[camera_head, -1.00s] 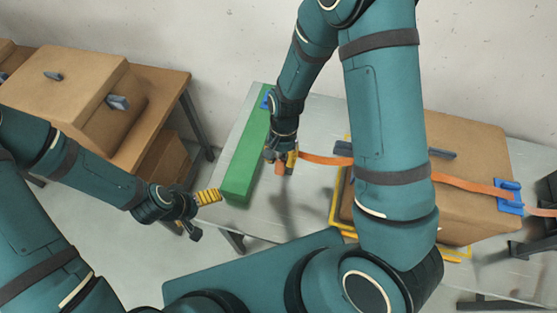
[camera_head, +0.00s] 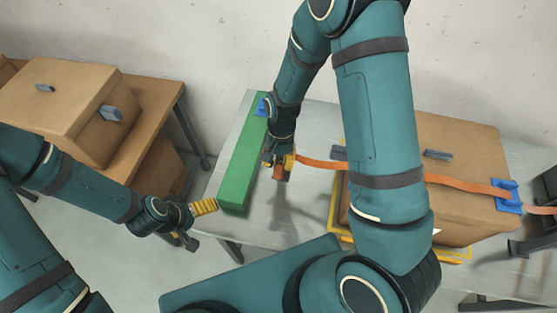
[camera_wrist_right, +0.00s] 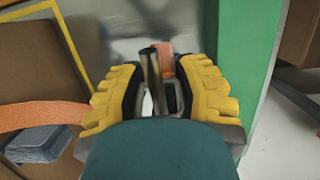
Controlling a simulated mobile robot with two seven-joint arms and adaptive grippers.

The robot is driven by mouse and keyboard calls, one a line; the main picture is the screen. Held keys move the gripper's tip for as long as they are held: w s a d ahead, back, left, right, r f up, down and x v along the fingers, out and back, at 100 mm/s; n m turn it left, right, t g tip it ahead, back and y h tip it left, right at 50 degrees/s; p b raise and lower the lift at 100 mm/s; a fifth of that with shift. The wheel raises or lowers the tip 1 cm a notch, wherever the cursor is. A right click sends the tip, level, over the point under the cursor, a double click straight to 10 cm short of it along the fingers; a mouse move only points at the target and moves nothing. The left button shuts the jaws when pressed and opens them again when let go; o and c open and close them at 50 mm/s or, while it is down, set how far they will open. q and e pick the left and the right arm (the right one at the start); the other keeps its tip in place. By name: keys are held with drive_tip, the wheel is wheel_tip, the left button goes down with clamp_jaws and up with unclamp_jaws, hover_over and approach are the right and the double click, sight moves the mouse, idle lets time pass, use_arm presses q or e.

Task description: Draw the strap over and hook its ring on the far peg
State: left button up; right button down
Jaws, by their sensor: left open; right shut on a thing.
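The orange strap (camera_head: 462,183) runs from the right edge, through a blue guide (camera_head: 507,196), across the brown box and behind my right arm to my right gripper (camera_head: 282,168). That gripper is shut on the strap's end, above the table just right of the green beam (camera_head: 240,177). In the right wrist view the strap (camera_wrist_right: 40,115) enters from the left, and a dark metal ring (camera_wrist_right: 151,68) shows between the yellow fingers. A blue peg (camera_head: 262,107) stands by the beam's far end, partly hidden by my arm. My left gripper (camera_head: 204,207) is open and empty, left of the beam's near end.
The brown box (camera_head: 465,220) sits in a yellow frame (camera_head: 333,215) on the grey table (camera_head: 310,215). Brown boxes (camera_head: 75,105) stand on a wooden table at the left. A dark object (camera_head: 545,200) is at the right edge. Bare tabletop lies between beam and box.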

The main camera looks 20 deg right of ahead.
drive_tip(key=c, duration=0.6)
unclamp_jaws()
drive_tip(key=v, duration=1.2)
